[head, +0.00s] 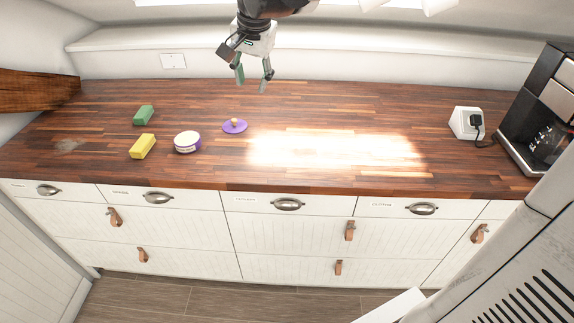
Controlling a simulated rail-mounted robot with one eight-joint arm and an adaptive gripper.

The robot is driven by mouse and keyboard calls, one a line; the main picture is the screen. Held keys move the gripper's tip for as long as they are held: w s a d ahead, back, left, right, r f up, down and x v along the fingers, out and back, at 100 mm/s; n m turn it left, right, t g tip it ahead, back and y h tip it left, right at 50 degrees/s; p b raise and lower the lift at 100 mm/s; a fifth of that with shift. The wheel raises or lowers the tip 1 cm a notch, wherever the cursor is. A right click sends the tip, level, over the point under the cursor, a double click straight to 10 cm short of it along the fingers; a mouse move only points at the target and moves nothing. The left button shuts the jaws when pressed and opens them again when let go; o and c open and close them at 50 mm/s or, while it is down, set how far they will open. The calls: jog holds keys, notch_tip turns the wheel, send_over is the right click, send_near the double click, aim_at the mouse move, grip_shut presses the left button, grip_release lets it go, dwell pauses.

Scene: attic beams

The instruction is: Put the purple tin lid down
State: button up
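The purple tin lid (235,126) is a flat disc with a small tan knob on top. It lies on the wooden counter, left of the middle. A round tin (187,142) with a white top and purple side stands just left of the lid, apart from it. My gripper (254,84) is above and behind the lid, near the back of the counter. Its two fingers point down and are spread apart with nothing between them.
A green block (144,115) and a yellow block (142,147) lie to the left on the counter (330,105). A white socket box (466,123) and a black coffee machine (541,115) stand at the right. The brightly lit middle of the counter is clear.

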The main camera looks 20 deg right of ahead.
jog(key=s+f+n+t, duration=0.1)
jog(key=s+f+n, duration=0.3)
jog(key=s, duration=0.8)
jog(key=s+f+n+t, duration=0.2)
jog(key=s+f+n, duration=0.2)
jog(key=s, duration=0.8)
jog(key=shift+s+f, duration=0.25)
jog(key=shift+f, duration=0.65)
jog(key=shift+f+b, duration=0.35)
